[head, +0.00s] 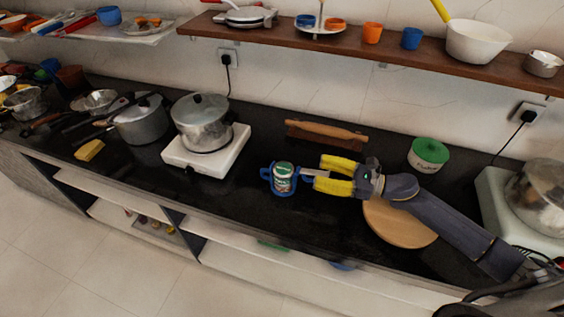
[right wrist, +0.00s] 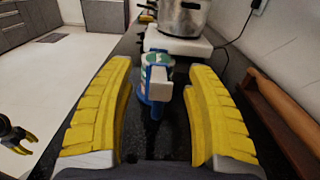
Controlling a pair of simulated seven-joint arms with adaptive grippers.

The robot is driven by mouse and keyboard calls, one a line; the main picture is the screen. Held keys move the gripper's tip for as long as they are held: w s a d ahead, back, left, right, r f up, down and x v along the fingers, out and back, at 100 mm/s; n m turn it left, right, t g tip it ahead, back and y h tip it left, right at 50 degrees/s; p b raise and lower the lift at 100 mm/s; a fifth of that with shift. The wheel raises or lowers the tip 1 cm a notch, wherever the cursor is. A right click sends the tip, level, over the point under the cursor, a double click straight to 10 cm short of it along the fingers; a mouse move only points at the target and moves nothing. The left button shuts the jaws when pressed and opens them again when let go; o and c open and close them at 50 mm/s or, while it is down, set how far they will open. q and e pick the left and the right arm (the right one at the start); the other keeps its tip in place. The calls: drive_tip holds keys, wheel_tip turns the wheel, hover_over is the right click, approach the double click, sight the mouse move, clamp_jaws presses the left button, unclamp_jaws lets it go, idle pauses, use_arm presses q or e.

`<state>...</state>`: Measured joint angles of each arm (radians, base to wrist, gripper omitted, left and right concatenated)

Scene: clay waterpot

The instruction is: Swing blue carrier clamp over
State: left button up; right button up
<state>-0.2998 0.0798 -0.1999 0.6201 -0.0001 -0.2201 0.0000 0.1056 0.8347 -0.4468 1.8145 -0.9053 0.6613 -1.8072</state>
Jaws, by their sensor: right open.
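A blue carrier (head: 268,184) stands on the dark counter, around a small white and green tin (head: 283,179). It also shows in the right wrist view (right wrist: 146,88), ahead of my fingers. A pale bar (right wrist: 160,92) sticks out from the carrier towards my right gripper; whether it is the clamp I cannot tell. My right gripper (head: 322,176) is open, to the right of the carrier, its yellow fingers on either side of the bar's line with gaps. My left gripper (right wrist: 27,143) shows small at the left edge of the right wrist view, its yellow tips apart.
A pot (head: 203,130) on a white hotplate (head: 226,159) stands behind and left of the carrier. A rolling pin (head: 326,132) lies along the wall. A round wooden board (head: 400,228) lies under my right arm, near a green-lidded jar (head: 428,158).

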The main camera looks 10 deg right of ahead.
drive_tip(key=v, duration=0.6)
drive_tip(key=shift+d, duration=0.2)
idle(0.4)
drive_tip(key=shift+s, duration=0.15)
